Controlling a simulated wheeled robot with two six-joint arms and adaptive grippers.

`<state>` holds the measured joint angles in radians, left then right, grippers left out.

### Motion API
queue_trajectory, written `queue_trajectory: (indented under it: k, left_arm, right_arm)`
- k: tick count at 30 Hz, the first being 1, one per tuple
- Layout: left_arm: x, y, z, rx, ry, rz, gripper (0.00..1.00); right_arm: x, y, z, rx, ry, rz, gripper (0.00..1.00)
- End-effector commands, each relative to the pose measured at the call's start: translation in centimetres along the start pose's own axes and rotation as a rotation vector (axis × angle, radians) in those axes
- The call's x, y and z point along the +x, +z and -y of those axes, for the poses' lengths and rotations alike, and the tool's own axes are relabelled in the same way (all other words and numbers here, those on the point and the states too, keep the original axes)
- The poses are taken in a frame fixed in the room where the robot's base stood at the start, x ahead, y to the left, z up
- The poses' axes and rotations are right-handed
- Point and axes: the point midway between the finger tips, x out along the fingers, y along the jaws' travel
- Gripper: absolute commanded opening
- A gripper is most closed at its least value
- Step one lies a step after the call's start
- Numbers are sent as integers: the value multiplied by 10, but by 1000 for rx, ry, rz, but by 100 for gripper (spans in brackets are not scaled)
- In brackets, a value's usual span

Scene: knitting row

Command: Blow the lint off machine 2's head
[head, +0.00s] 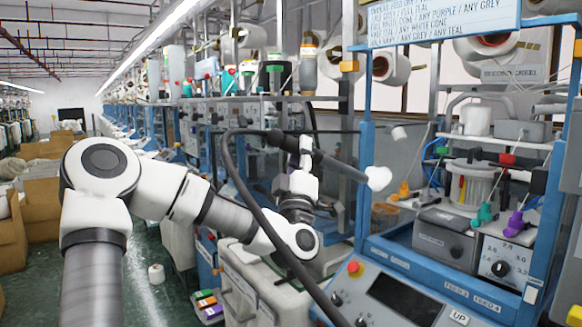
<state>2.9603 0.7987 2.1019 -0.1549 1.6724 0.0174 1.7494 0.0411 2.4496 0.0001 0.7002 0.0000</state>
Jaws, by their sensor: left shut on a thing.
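My left gripper (304,152) is shut on a black air wand (340,166), raised in front of the blue-framed knitting machine (366,150). A dark hose (240,180) loops from the wand's rear end down toward the control panel. The wand slants down to the right. A white fluffy puff (378,178) shows at its tip; I cannot tell whether it is lint or air, or whether it touches the wand. The machine's head, with a pale ribbed cylinder (468,182), is to the right, apart from the wand. No machine number is legible. My right gripper is out of view.
A control panel (400,295) with a red button stands low in front. A colour-order sign (440,20) and yarn cones (485,45) hang above. Cardboard boxes (40,205) line the left. The aisle is partly clear.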

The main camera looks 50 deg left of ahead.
Motion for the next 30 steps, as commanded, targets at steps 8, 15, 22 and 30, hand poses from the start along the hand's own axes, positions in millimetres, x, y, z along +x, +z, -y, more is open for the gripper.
queue_trajectory:
  k: [8, 15, 22, 30]
  left_arm:
    - [-7, 28, 4, 2, 2, -2, 0]
    - [-1, 57, -2, 0, 0, 0, 0]
    - [-2, 90, -2, -1, 1, 0, 0]
    - [-2, 127, -2, -2, 1, -2, 0]
  right_arm:
    - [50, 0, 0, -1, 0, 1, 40]
    - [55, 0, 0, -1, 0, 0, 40]
    - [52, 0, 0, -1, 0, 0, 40]
    - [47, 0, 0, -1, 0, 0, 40]
